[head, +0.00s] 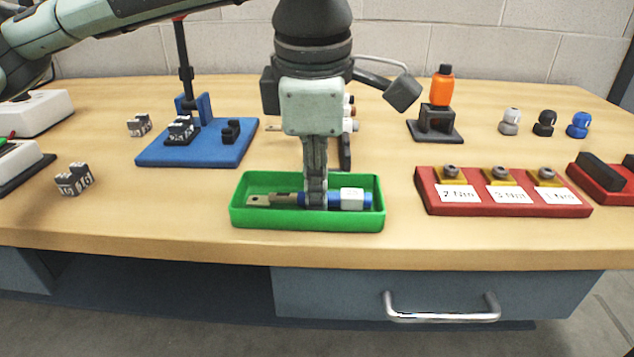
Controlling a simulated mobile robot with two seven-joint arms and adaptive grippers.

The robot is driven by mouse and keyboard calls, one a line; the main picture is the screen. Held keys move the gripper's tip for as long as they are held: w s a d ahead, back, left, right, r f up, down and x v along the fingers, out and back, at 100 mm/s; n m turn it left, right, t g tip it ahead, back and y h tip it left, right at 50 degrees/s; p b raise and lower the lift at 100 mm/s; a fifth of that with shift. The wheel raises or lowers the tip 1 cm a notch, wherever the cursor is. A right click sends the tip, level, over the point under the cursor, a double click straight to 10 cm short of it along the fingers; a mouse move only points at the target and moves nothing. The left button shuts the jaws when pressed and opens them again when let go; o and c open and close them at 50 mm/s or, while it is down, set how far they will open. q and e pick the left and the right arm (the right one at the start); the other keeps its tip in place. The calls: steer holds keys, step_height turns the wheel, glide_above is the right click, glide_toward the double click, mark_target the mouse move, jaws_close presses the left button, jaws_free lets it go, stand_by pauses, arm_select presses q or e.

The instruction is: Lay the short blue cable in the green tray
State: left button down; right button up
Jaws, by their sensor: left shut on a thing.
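The green tray (307,222) sits near the front edge of the table, in the middle of the head view. The short blue cable (367,199) lies lengthwise inside the tray's outline, with a metal lug at its left end and a white block near its right end. My left gripper (315,200) points straight down into the tray and is shut on the cable near its middle. The gripper hides part of the cable. I cannot tell whether the cable touches the tray floor. My right gripper is not in view.
A red rack (500,205) with labelled torque pieces stands to the right. The table between tray and rack is clear.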

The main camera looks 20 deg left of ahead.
arm_select(q)
steer(key=shift+f, duration=0.15)
steer(key=c, duration=1.4)
jaws_free()
steer(key=r, duration=0.4)
steer(key=s+r, duration=0.1)
steer(key=r, duration=0.3)
steer(key=s+r, duration=0.1)
steer(key=r, duration=0.3)
steer(key=shift+s+d, duration=0.15)
steer(key=shift+d, duration=0.1)
steer(key=shift+f, duration=0.1)
